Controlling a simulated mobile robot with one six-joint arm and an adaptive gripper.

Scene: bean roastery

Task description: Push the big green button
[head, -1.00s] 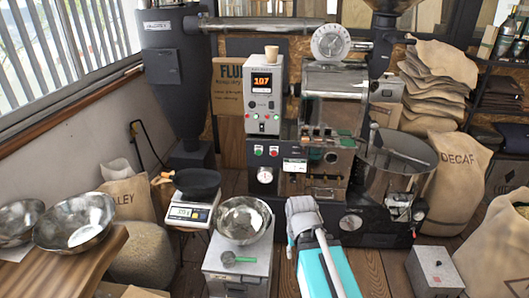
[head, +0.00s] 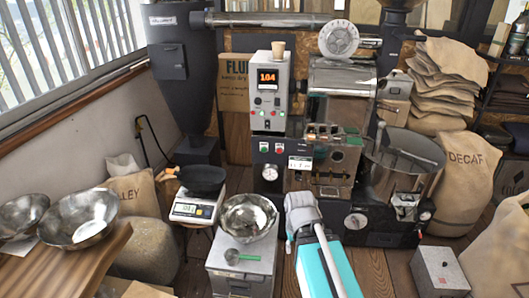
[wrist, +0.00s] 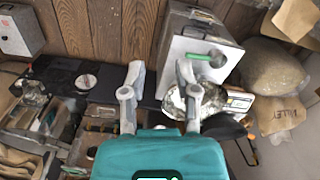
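A round green button (head: 263,147) sits on the dark front panel of the roaster (head: 325,110), left of a red button (head: 279,147). My gripper (head: 301,204) is in front of the roaster, lower and to the right of the green button, apart from it. In the wrist view my gripper (wrist: 159,72) has its two grey fingers spread, with nothing between them. I cannot make out the green button in the wrist view.
A control box (head: 268,88) with small buttons is above the panel. A scale (head: 196,208) stands farther left, a grey box (head: 439,272) at right.

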